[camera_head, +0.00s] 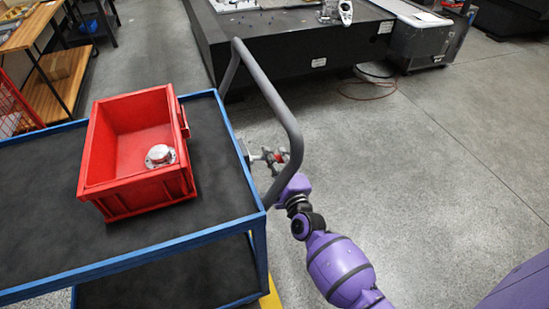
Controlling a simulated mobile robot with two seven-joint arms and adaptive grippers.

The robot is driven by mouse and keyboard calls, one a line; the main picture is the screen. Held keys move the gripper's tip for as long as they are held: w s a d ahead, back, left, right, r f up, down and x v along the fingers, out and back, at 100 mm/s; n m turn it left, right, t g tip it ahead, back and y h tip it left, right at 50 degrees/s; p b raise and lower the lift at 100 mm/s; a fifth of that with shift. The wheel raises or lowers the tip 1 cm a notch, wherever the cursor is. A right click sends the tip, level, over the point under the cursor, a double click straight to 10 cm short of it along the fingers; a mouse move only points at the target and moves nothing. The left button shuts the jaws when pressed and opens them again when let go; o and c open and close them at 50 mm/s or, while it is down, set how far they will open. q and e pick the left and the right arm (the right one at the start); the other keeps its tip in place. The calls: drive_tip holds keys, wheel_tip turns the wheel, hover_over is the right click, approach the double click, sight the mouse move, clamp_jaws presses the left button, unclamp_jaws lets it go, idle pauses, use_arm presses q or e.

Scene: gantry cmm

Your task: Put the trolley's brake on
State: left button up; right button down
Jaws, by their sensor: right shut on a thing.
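The trolley (212,128) has a blue frame, dark shelves and a grey push handle (262,80) bent up at its right end. My right gripper (269,157) reaches in from the lower right past the handle and is shut on this lever. The fingers are small and partly hidden by the handle, so the lever's exact position is hard to tell. My left gripper is out of view.
A red crate (105,150) with a round metal part (160,156) in it stands on the trolley's top shelf. A dark granite machine table (300,48) stands behind. A cable (368,90) lies on the floor near it. Floor to the right is clear.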

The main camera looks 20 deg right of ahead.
drive_tip(key=shift+a+f+m+b, duration=0.25)
drive_tip(key=shift+f+m+b, duration=0.3)
drive_tip(key=shift+m, duration=0.15)
drive_tip(key=c, duration=1.5)
unclamp_jaws()
drive_tip(key=shift+c, duration=0.2)
drive_tip(key=shift+s, duration=0.1)
drive_tip(key=s, duration=1.2)
drive_tip(key=shift+d, duration=0.2)
drive_tip(key=shift+w, duration=0.1)
